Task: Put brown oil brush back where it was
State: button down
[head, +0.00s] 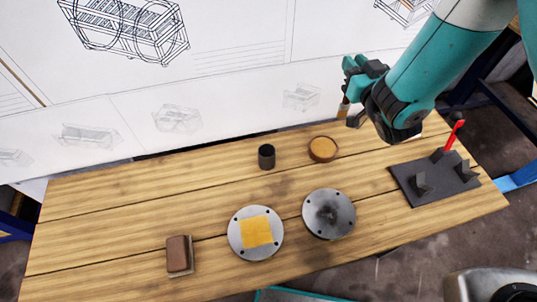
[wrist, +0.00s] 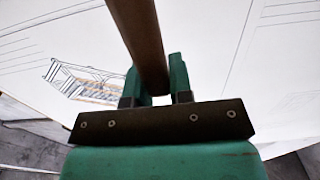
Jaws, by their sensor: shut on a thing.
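The brown oil brush (head: 343,109) is in my gripper (head: 352,92), above the back right part of the wooden table. In the head view its lower part shows below the jaws; the rest is mostly hidden by the gripper. In the wrist view its brown handle (wrist: 140,40) runs up, slightly tilted, from between the green fingers (wrist: 160,82). The jaws are shut on it. A small dark cup (head: 267,157) stands at the back middle of the table. A round wooden bowl (head: 322,149) with orange-brown contents stands to its right, below and left of my gripper.
Two round metal flanges lie near the front: one (head: 238,240) bears a yellow square (head: 257,231), the other (head: 329,213) has a dark smear. A brown block (head: 179,254) lies at front left. A dark stand (head: 405,185) with a red-handled tool (head: 455,134) is at right. The table's left is clear.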

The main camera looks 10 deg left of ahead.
jog(key=s+a+r+n+g+y+p, duration=0.1)
jog(key=s+a+r+y, duration=0.15)
jog(key=a, duration=0.35)
jog(key=s+a+r+n+g+y+p, duration=0.1)
jog(key=s+a+n+g, duration=0.1)
jog(key=s+a, duration=0.35)
jog(key=s+a+r+n+g+y+p, duration=0.1)
jog(key=s+a+r+y, duration=0.1)
jog(key=a, duration=0.5)
notch_tip(320, 180, down, 20)
jog(key=b, duration=1.3)
jog(key=shift+a+r+b, duration=0.15)
jog(key=shift+a+b, duration=0.05)
jog(key=shift+b, duration=0.2)
